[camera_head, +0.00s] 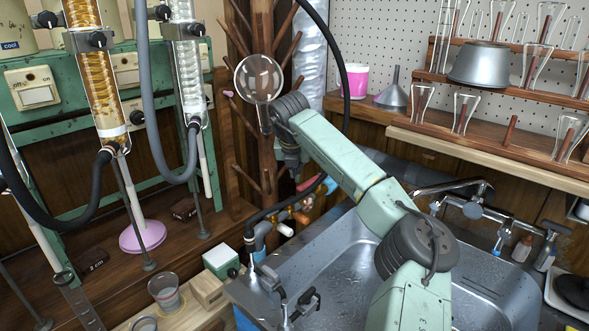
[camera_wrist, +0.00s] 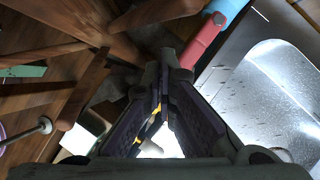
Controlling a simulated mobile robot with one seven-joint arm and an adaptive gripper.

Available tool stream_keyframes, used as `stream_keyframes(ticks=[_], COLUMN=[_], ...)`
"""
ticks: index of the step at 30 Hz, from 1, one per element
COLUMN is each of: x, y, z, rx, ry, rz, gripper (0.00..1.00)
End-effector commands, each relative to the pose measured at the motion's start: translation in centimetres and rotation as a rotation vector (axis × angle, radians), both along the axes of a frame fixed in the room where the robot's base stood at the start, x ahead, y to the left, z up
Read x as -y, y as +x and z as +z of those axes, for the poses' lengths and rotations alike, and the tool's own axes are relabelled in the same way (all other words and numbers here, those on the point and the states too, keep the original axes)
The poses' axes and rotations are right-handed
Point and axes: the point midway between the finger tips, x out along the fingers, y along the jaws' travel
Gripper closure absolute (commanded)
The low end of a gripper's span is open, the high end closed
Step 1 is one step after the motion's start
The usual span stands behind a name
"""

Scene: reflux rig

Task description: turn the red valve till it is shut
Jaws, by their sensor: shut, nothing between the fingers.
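The red valve handle (camera_wrist: 203,40) shows in the wrist view as a red bar just beyond and to the right of my fingertips, beside a blue one. In the head view a small red piece (camera_head: 309,183) shows behind my arm, near the copper-coloured pipework at the sink's back left corner. The valve's body and how far it is turned are hidden. My gripper (camera_head: 291,165) points down above that corner. In the wrist view its fingers (camera_wrist: 167,62) come together at the tips with nothing between them. I cannot tell whether they touch the red handle.
A wooden peg stand (camera_head: 266,150) with a round flask (camera_head: 258,79) rises close to my gripper's left. The steel sink (camera_head: 335,250) lies below my arm. The blue handle (camera_wrist: 228,10) adjoins the red one. Glass columns (camera_head: 100,80) with hoses stand at the left.

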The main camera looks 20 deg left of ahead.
Motion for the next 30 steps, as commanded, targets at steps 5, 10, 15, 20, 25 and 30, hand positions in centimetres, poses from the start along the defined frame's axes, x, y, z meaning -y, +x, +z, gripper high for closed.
stream_keyframes(ticks=[5, 10, 15, 20, 25, 30], x=[-0.3, -0.4, -0.6, -0.3, 0.9, 2.2], y=[0.6, 1.3, 1.9, 2.1, 1.4, 0.9], z=[-1.4, -2.7, -4.1, -5.2, -4.9, -4.8], rx=[-0.001, -0.002, -0.005, -0.004, -0.001, -0.001], ry=[0.001, 0.0, 0.0, -0.001, 0.0, 0.001], rz=[0.002, 0.0, 0.001, 0.001, 0.001, 0.0], gripper=[1.0, 1.0, 1.0, 1.0, 1.0, 1.0])
